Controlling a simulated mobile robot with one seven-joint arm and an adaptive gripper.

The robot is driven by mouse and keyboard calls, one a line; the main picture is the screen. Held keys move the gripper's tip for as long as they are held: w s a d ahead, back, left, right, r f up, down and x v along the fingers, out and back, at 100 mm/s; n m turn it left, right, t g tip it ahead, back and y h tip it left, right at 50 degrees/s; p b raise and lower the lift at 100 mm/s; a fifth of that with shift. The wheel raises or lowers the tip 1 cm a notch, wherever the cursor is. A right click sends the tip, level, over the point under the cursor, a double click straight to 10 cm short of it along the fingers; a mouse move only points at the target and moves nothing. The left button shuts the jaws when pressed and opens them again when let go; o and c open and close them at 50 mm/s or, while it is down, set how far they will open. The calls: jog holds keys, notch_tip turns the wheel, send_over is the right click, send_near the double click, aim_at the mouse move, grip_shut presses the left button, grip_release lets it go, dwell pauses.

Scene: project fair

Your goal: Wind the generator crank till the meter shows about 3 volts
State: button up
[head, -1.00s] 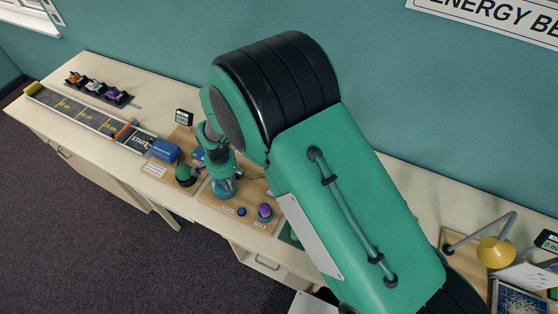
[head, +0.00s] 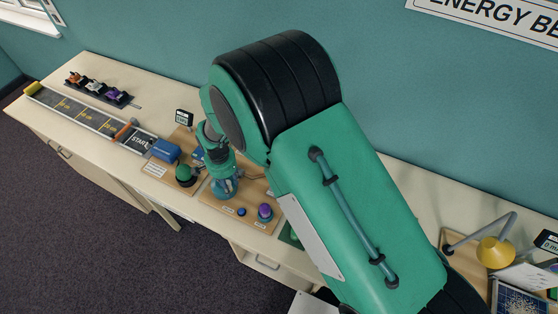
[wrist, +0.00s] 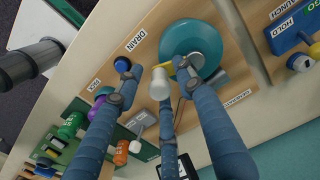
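The generator shows in the wrist view as a teal round wheel (wrist: 190,42) on a wooden board. A yellow crank arm (wrist: 181,63) runs from it to a white knob (wrist: 158,84). My gripper (wrist: 153,68) has its blue fingers spread, with the knob between them. The right fingertip is close to the knob and crank arm; I cannot tell whether it touches. In the head view my gripper (head: 221,166) is over the board, hiding most of the crank. A small black display (head: 184,117) stands behind; its reading is too small to make out, and I cannot tell whether it is the meter.
A blue box (head: 166,150) and a green dome (head: 186,174) stand left of my gripper. A blue button (head: 241,211) and a purple knob (head: 265,212) sit to its right. A track (head: 90,118) lies farther left. A yellow lamp (head: 496,252) stands at far right.

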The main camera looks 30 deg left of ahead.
jog(key=shift+r+p, duration=1.5)
jog(key=shift+r, duration=2.8)
